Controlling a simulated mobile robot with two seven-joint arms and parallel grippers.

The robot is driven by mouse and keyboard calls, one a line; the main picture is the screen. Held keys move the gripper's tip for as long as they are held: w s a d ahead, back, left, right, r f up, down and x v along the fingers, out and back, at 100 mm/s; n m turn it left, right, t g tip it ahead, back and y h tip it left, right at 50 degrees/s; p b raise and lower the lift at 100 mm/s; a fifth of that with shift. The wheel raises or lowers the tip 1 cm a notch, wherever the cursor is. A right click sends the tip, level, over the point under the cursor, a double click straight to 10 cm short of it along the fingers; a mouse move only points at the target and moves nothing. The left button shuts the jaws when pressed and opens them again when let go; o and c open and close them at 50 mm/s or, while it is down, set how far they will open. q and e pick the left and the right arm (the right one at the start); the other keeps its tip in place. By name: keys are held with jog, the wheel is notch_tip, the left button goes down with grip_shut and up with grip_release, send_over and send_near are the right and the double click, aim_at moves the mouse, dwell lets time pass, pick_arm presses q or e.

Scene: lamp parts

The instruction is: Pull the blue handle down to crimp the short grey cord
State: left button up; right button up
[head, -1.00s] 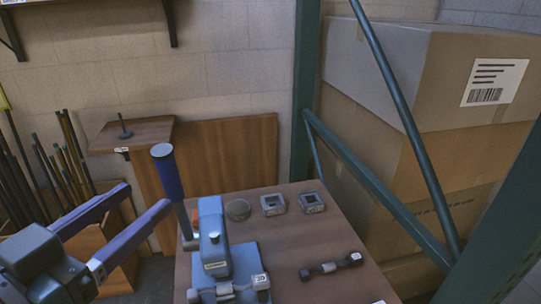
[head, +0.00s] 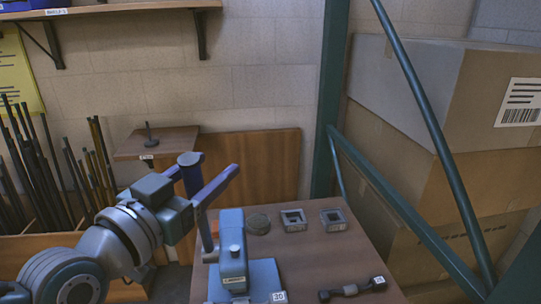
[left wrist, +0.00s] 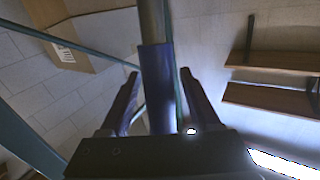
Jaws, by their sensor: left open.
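The blue handle (head: 191,176) stands upright on its grey lever at the left side of the blue crimping press (head: 232,255) in the head view. My left gripper (head: 212,172) is open at the handle. In the left wrist view the blue handle (left wrist: 158,90) runs between the two spread fingers (left wrist: 157,80), with gaps on both sides. The short grey cord in the press is not clearly visible; only a white tag (head: 279,297) shows at the lower edge. My right gripper is not in view.
On the table (head: 305,262) are a round grey part (head: 258,223), two square grey parts (head: 294,220) (head: 333,220) and a dark cord piece (head: 352,289). A green rack post (head: 330,100) and cardboard boxes (head: 410,90) stand at right. Rods (head: 50,170) stand at left.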

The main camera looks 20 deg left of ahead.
pick_arm(q)
jog(key=shift+c, duration=0.3)
grip_shut()
dwell(1.1)
